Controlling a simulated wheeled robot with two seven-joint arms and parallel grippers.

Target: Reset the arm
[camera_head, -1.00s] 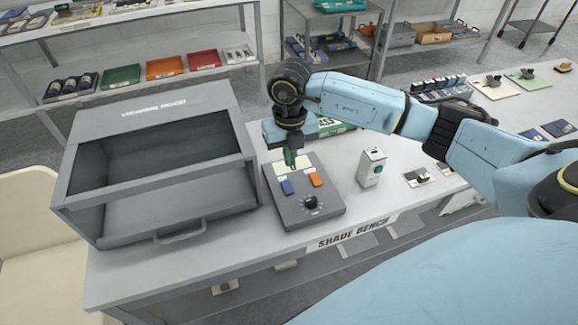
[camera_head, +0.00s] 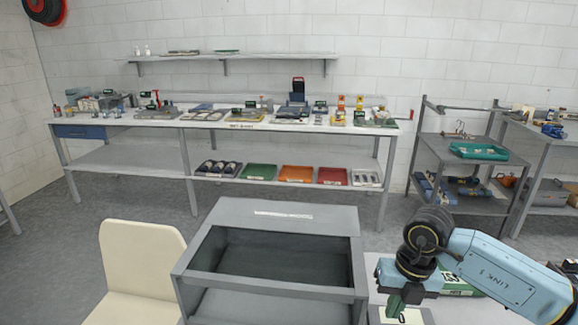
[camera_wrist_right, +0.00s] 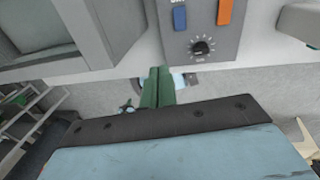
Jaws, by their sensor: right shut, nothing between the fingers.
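My right arm (camera_head: 492,276) comes in from the lower right of the head view, bent at a black joint. Its green-fingered right gripper (camera_head: 398,302) hangs down at the bottom edge, just right of the grey viewing hood. In the right wrist view the green fingers (camera_wrist_right: 157,88) are together and empty. Beyond them is the grey control box (camera_wrist_right: 205,22) with a blue switch (camera_wrist_right: 180,18), an orange switch (camera_wrist_right: 225,12) and a black knob (camera_wrist_right: 200,46). The fingers appear apart from the box. My left gripper is not in view.
The open-fronted viewing hood (camera_head: 275,272) stands left of my right gripper. A cream chair (camera_head: 140,268) is left of it. A long workbench (camera_head: 225,123) with several tools and coloured trays runs along the back wall. A grey cart (camera_head: 465,160) stands at right. Floor between is clear.

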